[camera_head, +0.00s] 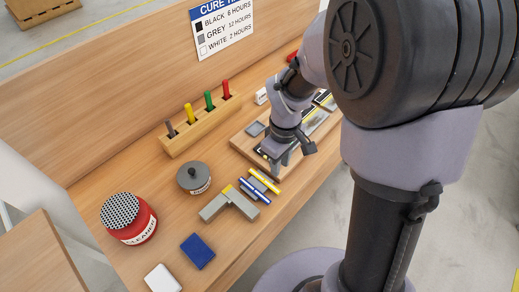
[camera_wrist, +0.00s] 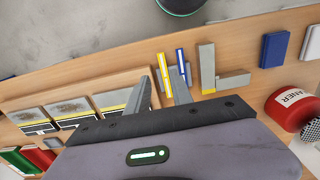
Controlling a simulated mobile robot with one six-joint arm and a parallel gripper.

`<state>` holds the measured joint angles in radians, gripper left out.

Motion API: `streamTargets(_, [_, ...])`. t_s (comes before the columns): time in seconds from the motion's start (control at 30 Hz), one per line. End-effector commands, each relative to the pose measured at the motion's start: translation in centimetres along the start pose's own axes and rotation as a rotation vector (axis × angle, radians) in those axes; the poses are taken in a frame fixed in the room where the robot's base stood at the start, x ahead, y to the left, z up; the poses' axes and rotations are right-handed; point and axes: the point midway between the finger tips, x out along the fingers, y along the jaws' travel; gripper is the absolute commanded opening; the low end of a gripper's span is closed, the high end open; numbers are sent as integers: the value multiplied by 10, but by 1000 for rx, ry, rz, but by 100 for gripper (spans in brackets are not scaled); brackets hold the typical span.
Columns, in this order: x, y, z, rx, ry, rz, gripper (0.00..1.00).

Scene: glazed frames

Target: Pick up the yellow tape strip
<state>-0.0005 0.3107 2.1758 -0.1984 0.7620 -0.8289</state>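The yellow tape strip (camera_head: 265,181) lies on the bench beside the blue strip (camera_head: 256,188), nearly parallel to it. In the wrist view the yellow strip (camera_wrist: 164,75) shows just beyond the fingers, with the blue strip (camera_wrist: 181,66) to its right. The right finger partly covers the blue strip's lower end. The fingertips' height above the bench is hard to tell.
A grey L-shaped piece (camera_head: 228,202) lies close by. A wooden tray (camera_head: 240,143) with panels is behind my gripper. A pen rack (camera_head: 201,127), grey pot (camera_head: 193,178), red cleaner can (camera_head: 129,220), blue block (camera_head: 197,250) and white block (camera_head: 161,279) stand further left.

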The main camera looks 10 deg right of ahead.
Motion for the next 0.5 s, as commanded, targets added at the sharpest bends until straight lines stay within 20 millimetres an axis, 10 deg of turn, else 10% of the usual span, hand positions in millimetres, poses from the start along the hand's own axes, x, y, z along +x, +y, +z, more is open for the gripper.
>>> streamTargets(0.5, [110,-5,-1,3,-2,-2,27])
